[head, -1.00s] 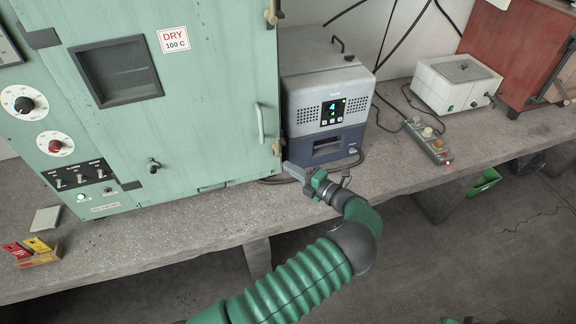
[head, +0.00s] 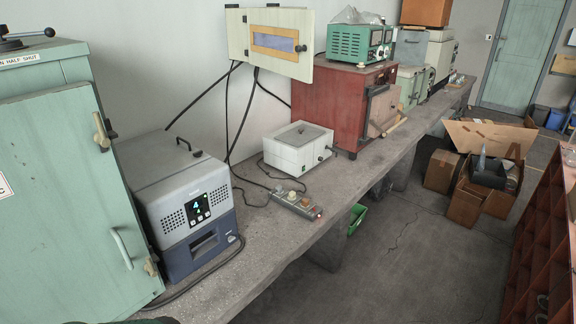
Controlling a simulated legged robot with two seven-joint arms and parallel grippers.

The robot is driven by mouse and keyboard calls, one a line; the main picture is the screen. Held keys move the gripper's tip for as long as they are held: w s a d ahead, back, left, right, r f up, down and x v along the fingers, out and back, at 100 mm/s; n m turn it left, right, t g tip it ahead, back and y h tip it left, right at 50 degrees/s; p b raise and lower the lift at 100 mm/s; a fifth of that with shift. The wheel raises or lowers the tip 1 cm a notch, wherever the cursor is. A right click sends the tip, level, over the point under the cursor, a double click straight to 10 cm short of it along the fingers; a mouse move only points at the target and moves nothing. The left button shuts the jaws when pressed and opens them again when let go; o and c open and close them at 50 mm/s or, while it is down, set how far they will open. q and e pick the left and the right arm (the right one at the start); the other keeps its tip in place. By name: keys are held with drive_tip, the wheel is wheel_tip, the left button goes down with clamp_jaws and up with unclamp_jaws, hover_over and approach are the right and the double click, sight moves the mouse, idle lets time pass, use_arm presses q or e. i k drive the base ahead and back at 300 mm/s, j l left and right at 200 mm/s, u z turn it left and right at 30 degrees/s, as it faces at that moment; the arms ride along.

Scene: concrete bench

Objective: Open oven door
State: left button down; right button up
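The pale green oven (head: 55,190) stands at the left, cut off by the picture edge. Its front door looks shut, with a pale upright bar handle (head: 121,248) near the right edge. Pale latches or hinges (head: 102,133) sit at that edge, one high and one low. Neither of my grippers is in view. Only a dark green sliver, seemingly of my arm, shows at the bottom left edge.
A grey-blue instrument (head: 185,195) stands right beside the green oven. A white box (head: 297,150) and a control strip (head: 297,203) with cables lie along the concrete bench. Cardboard boxes (head: 465,205) and an orange shelf (head: 545,240) stand right. The floor between is mostly clear.

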sight(73, 247)
drive_tip(key=j+u, duration=0.15)
drive_tip(key=u, duration=1.5)
drive_tip(key=i+z, duration=0.15)
drive_tip(key=z, duration=0.15)
drive_tip(key=i+j+z, duration=0.1)
drive_tip(key=z, duration=0.2)
drive_tip(key=i, duration=0.05)
